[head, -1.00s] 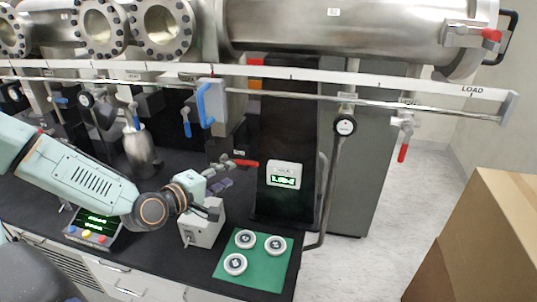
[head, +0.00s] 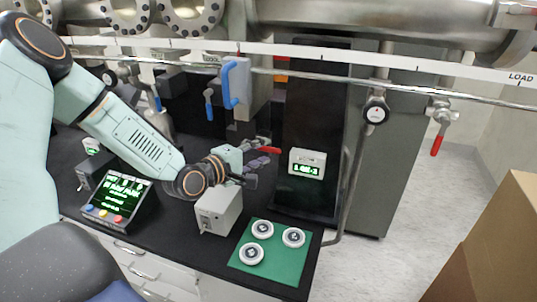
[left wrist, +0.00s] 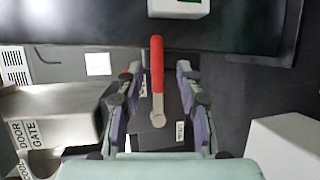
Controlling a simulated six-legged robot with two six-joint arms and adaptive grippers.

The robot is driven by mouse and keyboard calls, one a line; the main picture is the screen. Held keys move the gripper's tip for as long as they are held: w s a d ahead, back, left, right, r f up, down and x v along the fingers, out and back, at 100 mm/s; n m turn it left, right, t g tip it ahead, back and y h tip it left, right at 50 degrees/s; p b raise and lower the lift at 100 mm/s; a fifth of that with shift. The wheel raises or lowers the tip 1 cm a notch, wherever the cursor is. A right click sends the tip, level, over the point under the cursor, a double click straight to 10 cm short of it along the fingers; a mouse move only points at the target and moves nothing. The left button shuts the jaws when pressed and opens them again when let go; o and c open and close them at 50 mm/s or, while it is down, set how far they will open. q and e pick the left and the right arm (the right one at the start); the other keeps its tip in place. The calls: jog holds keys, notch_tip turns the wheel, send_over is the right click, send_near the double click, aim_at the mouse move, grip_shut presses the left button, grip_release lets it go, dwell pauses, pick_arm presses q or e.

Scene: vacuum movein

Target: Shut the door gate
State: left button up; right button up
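A lever with a red grip (head: 268,150) sticks out below the metal box with the blue handle. In the left wrist view the red lever (left wrist: 157,68) points away from its grey pivot and lies between my fingers. A block with the label "DOOR GATE" (left wrist: 62,118) stands to its left there. My left gripper (head: 260,168) is right at the lever in the head view. In the left wrist view my left gripper (left wrist: 155,88) is open, with one finger on each side of the lever and gaps between. My right gripper is in neither view.
A blue handle (head: 228,84) hangs above, and a valve with a red lever (head: 437,140) is at the right. A white box (head: 218,210), a green mat (head: 270,262) with round discs and a control display (head: 118,199) are on the bench. A cardboard box (head: 500,240) stands at right.

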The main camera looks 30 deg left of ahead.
aim_at(267, 151)
pick_arm(q)
jog(key=shift+w+d+b, duration=0.3)
jog(key=shift+w+d, duration=0.15)
jog(key=shift+w, duration=0.3)
jog(key=shift+w+f, duration=0.15)
jog(key=shift+w, duration=0.45)
jog(key=shift+w+a+f, duration=0.1)
jog(key=shift+w+a, duration=0.05)
jog(key=shift+w, duration=0.05)
jog(key=shift+s+r, duration=0.2)
jog(key=shift+s, duration=0.15)
jog(key=shift+c, duration=0.8)
jog(key=shift+w+f, duration=0.1)
jog(key=shift+w, duration=0.15)
grip_shut()
